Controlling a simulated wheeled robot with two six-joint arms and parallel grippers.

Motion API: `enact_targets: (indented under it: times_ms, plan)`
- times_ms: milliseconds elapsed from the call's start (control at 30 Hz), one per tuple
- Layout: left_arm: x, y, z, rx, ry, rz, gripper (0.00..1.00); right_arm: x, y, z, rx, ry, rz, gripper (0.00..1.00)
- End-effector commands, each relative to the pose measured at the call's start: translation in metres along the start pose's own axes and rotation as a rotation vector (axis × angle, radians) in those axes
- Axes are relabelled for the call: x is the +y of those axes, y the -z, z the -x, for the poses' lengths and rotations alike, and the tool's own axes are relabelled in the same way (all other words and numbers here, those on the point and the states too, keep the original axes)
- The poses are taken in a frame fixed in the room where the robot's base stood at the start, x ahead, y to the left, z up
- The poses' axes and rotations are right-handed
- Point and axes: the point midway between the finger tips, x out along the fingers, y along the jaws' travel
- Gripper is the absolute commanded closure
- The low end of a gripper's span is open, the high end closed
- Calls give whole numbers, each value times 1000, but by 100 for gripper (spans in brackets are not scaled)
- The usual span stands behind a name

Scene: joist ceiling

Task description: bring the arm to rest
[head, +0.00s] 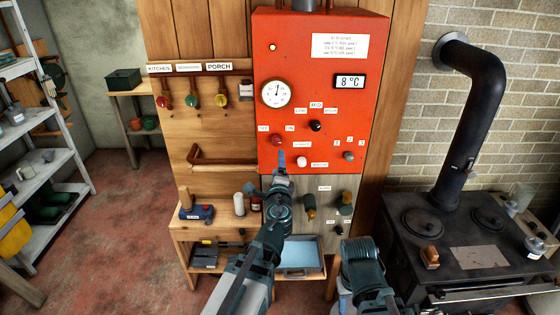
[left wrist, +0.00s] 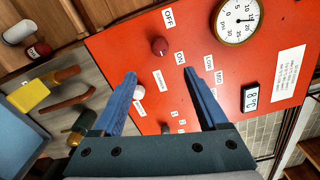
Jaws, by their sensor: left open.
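My left gripper (head: 281,160) is raised in front of the lower part of a red control panel (head: 330,75). In the left wrist view, the left gripper (left wrist: 160,76) has its two blue fingers apart, with nothing between them. A red knob (head: 277,140) marked OFF and ON sits just above the fingertips; in the left wrist view the red knob (left wrist: 159,46) lies beyond them, apart from both. A white knob (head: 301,160) is to the right of the fingertips. Part of my right arm shows at lower right, but its gripper does not.
A wooden bench (head: 180,240) with a small blue item (head: 197,212) stands below the panel. A black stove (head: 455,245) with a thick pipe (head: 480,110) is at right. Metal shelves (head: 45,170) are at left. The floor (head: 115,230) between the shelves and bench is clear.

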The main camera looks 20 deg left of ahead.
Motion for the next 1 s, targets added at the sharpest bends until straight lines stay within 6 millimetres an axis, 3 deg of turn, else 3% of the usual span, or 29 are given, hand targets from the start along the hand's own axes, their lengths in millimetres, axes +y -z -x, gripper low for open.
enact_targets:
  times_ms: [367, 467, 567, 667, 800, 900, 1000]
  plan:
    - [4, -1, 2, -20, -19, 42, 24, 0, 0, 0, 0, 0, 0, 50]
    - [18, -5, 10, -88, -89, 172, 24, 0, 0, 0, 0, 0, 0, 50]
    - [51, -6, 28, -197, -233, 372, 24, 0, 0, 0, 0, 0, 0, 50]
    - [95, 6, 59, -314, -437, 569, 24, 0, 0, 0, 0, 0, 0, 50]
    - [153, 41, 124, -458, -778, 765, 24, 0, 0, 0, 0, 0, 0, 50]
    - [179, 70, 177, -536, -1015, 835, 24, 0, 0, 0, 0, 0, 0, 50]
    - [192, 93, 224, -590, -1212, 859, 24, 0, 0, 0, 0, 0, 0, 50]
